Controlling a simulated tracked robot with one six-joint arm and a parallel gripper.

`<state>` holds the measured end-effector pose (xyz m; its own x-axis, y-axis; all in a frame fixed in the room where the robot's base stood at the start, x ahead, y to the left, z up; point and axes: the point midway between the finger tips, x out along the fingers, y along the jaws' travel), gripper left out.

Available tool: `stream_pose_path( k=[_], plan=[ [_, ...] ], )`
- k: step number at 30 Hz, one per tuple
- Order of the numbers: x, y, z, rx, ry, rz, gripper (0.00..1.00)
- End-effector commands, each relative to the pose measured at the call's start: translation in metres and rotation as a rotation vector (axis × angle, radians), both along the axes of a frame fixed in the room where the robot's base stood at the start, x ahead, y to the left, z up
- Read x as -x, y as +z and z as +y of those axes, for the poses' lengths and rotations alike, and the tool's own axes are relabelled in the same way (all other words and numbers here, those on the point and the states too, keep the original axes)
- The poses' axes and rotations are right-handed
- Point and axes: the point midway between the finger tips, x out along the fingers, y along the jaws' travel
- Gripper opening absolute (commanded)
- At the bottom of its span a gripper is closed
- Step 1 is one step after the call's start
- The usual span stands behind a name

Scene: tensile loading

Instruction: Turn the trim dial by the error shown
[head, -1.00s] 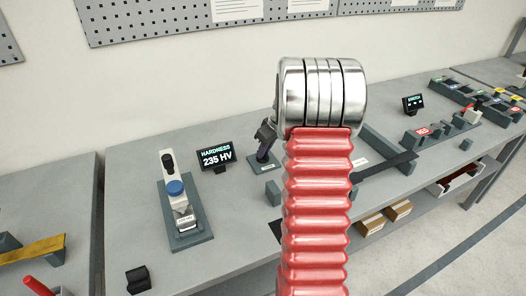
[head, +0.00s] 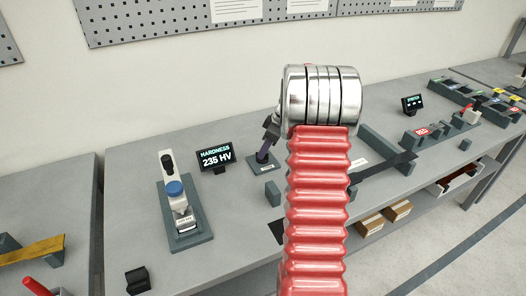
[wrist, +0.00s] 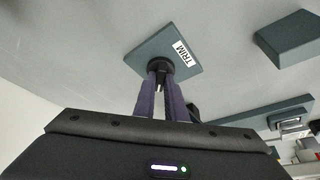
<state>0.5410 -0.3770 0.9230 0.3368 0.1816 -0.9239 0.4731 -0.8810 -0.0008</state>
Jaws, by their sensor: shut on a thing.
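The trim dial is a small black knob (wrist: 164,64) on a grey-green square plate (wrist: 172,44) with a white TRIM label (wrist: 182,52) in the wrist view. My gripper (wrist: 161,78) has its two purple-grey fingers shut on the knob from both sides. In the head view my gripper (head: 264,154) points down at the plate (head: 261,168) on the bench, and its fingers hide the dial. No pointer or scale on the dial can be made out.
A display (head: 215,157) reading HARDNESS 235 HV stands left of the plate. A hardness tester (head: 178,200) with a blue knob stands farther left. A small STRETCH display (head: 413,104) and a red-labelled fixture (head: 424,132) are to the right. My red arm hides part of the bench.

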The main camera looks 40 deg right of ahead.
Motion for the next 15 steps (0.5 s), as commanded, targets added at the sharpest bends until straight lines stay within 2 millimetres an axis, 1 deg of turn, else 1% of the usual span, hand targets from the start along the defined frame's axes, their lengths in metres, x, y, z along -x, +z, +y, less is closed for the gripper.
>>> stream_pose_path(
  k=[4,5,6,12,15],
  plan=[
    [-0.0007,0.0003,-0.0007,0.002,-0.002,-0.002,0.0],
    [-0.0007,0.0003,-0.0007,0.002,-0.002,-0.002,0.13],
    [-0.0007,0.0003,-0.0007,0.002,-0.002,-0.002,0.16],
    [-0.0003,0.0002,-0.0005,0.001,-0.002,-0.001,0.3],
    [-0.0002,0.0002,-0.0005,0.001,-0.002,-0.001,0.3]
  ],
)
